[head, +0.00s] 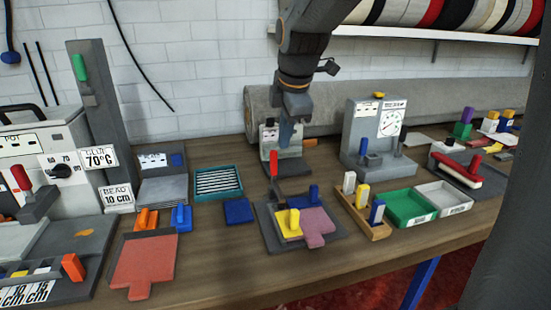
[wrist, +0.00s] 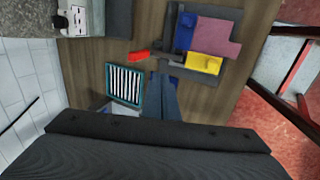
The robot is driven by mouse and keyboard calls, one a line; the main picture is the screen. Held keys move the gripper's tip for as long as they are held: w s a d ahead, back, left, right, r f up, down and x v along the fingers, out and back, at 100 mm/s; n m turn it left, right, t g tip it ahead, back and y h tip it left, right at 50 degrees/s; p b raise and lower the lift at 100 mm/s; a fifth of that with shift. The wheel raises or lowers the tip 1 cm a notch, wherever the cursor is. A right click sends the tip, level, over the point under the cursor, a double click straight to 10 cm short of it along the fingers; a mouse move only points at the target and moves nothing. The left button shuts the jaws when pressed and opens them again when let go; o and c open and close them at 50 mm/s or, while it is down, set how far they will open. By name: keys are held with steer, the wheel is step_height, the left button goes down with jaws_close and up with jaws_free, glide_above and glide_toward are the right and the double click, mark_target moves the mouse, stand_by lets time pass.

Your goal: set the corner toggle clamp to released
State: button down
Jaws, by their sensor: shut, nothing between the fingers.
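The likely corner toggle clamp is a red-handled lever (head: 273,163) at the back left corner of a dark fixture plate (head: 330,241). Its handle stands roughly upright in the head view. The red handle also shows in the wrist view (wrist: 138,57), left of the plate. The plate carries a pink piece (head: 317,224), a yellow block (head: 289,226) and a blue upright part (head: 314,194). My gripper (head: 286,143) is shut and empty, above and slightly behind the red handle, apart from it. In the wrist view its fingers (wrist: 163,92) are together, pointing toward the plate's side.
A teal slatted tray (head: 218,182) and a blue pad (head: 239,211) lie left of the plate. A wooden holder with blocks (head: 376,232) and a green tray (head: 408,208) stand right. A gauge stand (head: 378,140) and a grey roll (head: 250,112) are behind.

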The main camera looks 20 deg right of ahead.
steer(key=shift+f, duration=0.1)
steer(key=w+f+p, duration=0.3)
steer(key=w+f, duration=0.4)
steer(key=f, duration=0.2)
steer(key=shift+w, duration=0.35)
steer(key=shift+p, duration=0.35)
